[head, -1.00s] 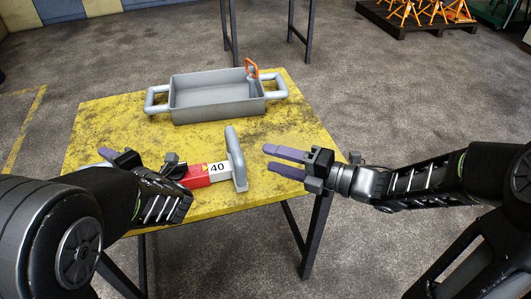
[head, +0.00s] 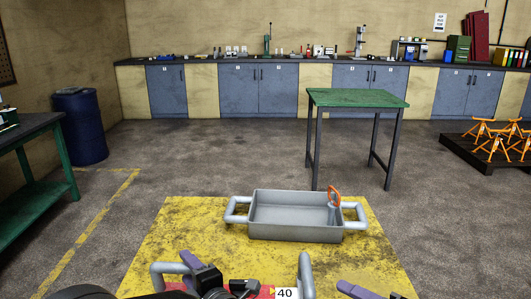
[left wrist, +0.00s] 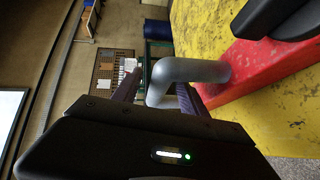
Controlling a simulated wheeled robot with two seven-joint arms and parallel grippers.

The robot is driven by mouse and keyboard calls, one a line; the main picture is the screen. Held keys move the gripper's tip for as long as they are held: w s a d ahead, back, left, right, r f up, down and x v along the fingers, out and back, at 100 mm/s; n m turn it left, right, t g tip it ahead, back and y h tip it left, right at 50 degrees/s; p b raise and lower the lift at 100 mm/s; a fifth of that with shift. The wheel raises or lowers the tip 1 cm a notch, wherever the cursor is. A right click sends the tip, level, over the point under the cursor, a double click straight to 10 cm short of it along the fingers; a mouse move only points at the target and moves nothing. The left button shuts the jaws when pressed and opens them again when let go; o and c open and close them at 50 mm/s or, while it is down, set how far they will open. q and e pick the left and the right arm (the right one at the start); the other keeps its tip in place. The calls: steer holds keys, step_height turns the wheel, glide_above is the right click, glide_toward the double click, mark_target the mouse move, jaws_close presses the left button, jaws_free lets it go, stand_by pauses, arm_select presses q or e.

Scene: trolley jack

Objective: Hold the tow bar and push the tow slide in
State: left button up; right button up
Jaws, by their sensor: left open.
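The tow bar is a red body (left wrist: 262,75) lying on the yellow table. A bent grey tube handle (left wrist: 190,72) comes out of its near end in the left wrist view. My left gripper (left wrist: 157,92) is open, with a purple finger on each side of this handle; contact is unclear. In the head view the tow slide (head: 285,294) shows its white "40" mark and an upright grey end handle (head: 306,276). My right gripper (head: 372,292) is partly in view, its purple fingertips apart and empty, right of that handle. The lower picture edge cuts off much of the bar.
A grey tray (head: 295,233) with two side handles and an orange-handled tool (head: 334,195) stands further back on the yellow table (head: 190,222). Table space right of the tray is bare. A green table (head: 357,97) stands beyond, clear of the arms.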

arm_select(q)
steer(key=v, duration=0.8)
